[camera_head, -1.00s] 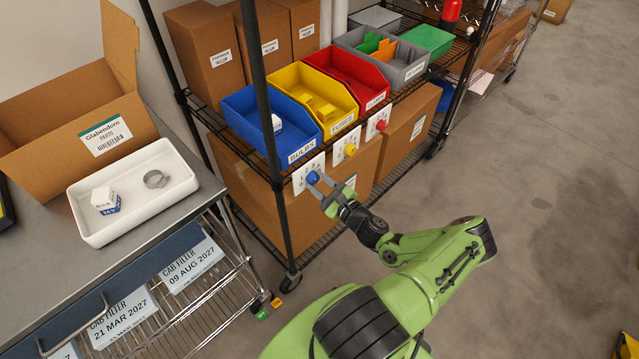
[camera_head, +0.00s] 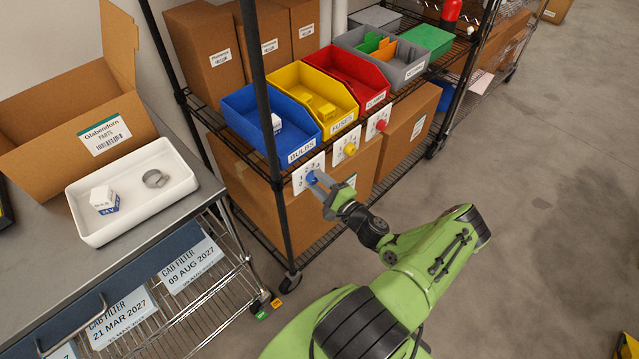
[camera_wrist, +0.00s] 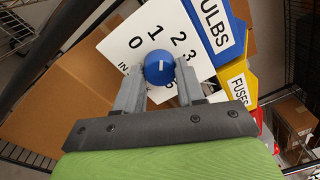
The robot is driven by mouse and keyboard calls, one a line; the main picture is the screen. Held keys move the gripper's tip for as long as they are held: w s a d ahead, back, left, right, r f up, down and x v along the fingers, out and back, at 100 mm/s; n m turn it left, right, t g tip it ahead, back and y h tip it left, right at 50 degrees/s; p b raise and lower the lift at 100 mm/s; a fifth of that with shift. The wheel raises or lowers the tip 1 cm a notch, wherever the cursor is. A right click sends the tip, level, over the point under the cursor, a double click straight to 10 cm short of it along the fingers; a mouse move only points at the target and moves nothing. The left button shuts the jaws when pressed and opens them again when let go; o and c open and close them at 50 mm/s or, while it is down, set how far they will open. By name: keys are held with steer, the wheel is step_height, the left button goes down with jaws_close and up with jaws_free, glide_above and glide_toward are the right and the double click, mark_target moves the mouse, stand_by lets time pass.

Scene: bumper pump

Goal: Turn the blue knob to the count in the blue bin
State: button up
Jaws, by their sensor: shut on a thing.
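The blue knob (camera_wrist: 159,67) is a round dial on a white numbered plate (camera_head: 300,181) under the blue bin. It also shows in the head view (camera_head: 311,178). My gripper (camera_wrist: 159,83) is shut on the knob, with one grey finger on each side. The numbers 0 to 3 are readable around the knob; the higher ones are partly hidden by a finger. A small pale mark shows on the knob, but I cannot tell its number. The blue bin (camera_head: 243,132), labelled BULBS, holds a small white and blue box (camera_head: 277,123); its near wall hides part of the floor.
The yellow bin (camera_head: 338,113) and red bin (camera_head: 368,93) stand alongside, with a yellow knob (camera_head: 350,149) and red knob (camera_head: 381,125) below. A black shelf post (camera_head: 262,90) stands left of my gripper. A white tray (camera_head: 185,185) sits on the left bench.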

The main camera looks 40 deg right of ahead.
steer(key=shift+n, duration=0.5)
steer(key=o, duration=1)
steer(key=shift+o, duration=0.2)
steer(key=shift+s, duration=0.1)
steer(key=s+p, duration=0.1)
steer(key=s, duration=1.4)
steer(key=shift+s+a+f+p, duration=0.15)
steer(key=shift+s+f+p, duration=0.15)
steer(key=shift+f+p, duration=0.05)
